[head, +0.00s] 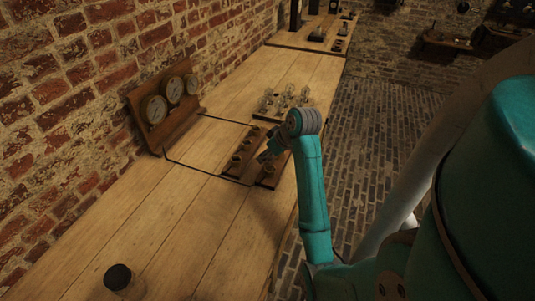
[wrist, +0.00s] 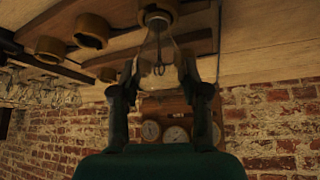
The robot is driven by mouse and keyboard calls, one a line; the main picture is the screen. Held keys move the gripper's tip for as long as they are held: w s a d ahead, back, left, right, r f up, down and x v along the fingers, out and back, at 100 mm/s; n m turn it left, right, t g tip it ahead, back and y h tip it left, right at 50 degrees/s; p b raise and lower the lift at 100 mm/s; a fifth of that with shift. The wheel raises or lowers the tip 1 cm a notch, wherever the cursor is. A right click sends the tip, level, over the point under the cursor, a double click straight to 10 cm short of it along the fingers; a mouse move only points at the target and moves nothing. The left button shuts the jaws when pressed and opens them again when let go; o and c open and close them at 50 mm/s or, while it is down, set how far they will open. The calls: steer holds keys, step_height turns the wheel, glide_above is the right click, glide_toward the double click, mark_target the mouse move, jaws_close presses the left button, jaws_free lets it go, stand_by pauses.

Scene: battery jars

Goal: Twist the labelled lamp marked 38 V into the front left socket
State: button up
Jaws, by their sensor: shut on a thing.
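My gripper (wrist: 158,78) is shut on a clear glass lamp (wrist: 159,52), seen in the wrist view with its filament showing. The lamp's cap end meets or overlaps a round brass-coloured socket (wrist: 158,10) at the top of that view; I cannot tell how deep it sits. No 38 V mark is legible. In the head view my gripper (head: 266,156) is low over the dark wooden socket boards (head: 240,173), and the lamp is hidden or too small to make out. Other sockets (wrist: 90,31) beside it look empty.
Several clear lamps (head: 285,98) stand in a rack beyond the boards. A gauge panel with three dials (head: 167,100) stands by the brick wall. A dark-capped jar (head: 118,278) is at the near bench end. A thin dark wire (head: 192,168) runs on the bench. The bench's near middle is clear.

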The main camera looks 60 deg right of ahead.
steer(key=m+h, duration=0.1)
steer(key=m, duration=0.2)
steer(key=shift+g, duration=0.3)
steer(key=m+h, duration=0.1)
steer(key=m+g, duration=0.1)
steer(key=m, duration=0.1)
steer(key=shift+s+d+h, duration=0.1)
steer(key=shift+d+h, duration=0.1)
steer(key=shift+h, duration=0.2)
steer(key=shift+m, duration=0.4)
steer(key=shift+s+m+g+h, duration=0.1)
steer(key=shift+m+g+h, duration=0.55)
steer(key=shift+m, duration=0.45)
steer(key=m+g, duration=0.1)
steer(key=m, duration=0.1)
steer(key=shift+s+d+m+g+h, duration=0.1)
steer(key=shift+s+m+g+h, duration=0.15)
steer(key=shift+m+g, duration=0.15)
steer(key=o, duration=1)
steer(key=shift+o, duration=0.2)
